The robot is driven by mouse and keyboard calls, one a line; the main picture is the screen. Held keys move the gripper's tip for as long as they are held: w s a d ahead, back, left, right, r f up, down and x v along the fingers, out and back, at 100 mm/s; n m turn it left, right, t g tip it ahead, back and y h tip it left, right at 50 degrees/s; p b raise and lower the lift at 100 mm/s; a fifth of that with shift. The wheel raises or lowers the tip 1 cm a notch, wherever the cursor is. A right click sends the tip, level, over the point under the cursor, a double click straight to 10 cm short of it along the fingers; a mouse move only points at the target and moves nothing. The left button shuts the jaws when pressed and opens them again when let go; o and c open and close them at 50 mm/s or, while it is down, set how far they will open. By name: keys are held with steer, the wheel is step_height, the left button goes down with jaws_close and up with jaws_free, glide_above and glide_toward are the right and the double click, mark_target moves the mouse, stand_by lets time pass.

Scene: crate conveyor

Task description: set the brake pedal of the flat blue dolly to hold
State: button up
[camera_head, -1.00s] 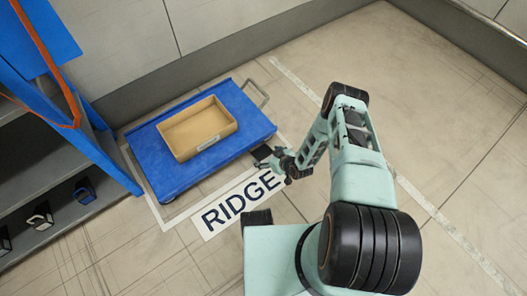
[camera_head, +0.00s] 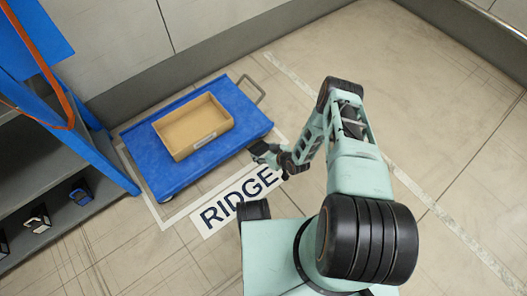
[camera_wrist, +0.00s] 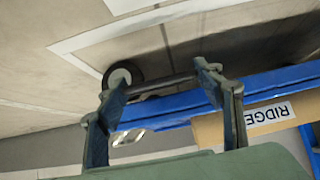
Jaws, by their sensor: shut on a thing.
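The flat blue dolly (camera_head: 150,160) stands on the floor, with a grey handle (camera_head: 252,88) at its far right. My gripper (camera_head: 264,152) is low at the dolly's near right corner. In the wrist view my gripper (camera_wrist: 158,82) has its two fingers at the ends of a dark bar, which looks like the brake pedal (camera_wrist: 165,82), and is shut on it. A dark wheel (camera_wrist: 122,76) is beside the left finger. The dolly's blue edge (camera_wrist: 275,85) runs behind the right finger. The pedal cannot be made out in the head view, and its setting cannot be told.
An open tan box (camera_head: 165,140) with a label rests on the dolly. A floor sign (camera_head: 238,200) reading RIDGE and white lines lie beside it. A blue-framed shelf (camera_head: 70,150) stands at the left and a wall (camera_head: 200,20) behind. The floor at the right is clear.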

mark_target(264, 152)
steer(key=shift+c, duration=0.5)
steer(key=shift+d+f+t+y, duration=0.1)
steer(key=shift+f+t+y, duration=0.2)
steer(key=shift+f+t, duration=0.1)
steer(key=shift+s+f+t+y, duration=0.1)
steer(key=shift+f+t+y, duration=0.45)
steer(key=shift+t, duration=0.35)
steer(key=o, duration=1.7)
steer(key=shift+r, duration=0.1)
steer(key=shift+r, duration=4.95)
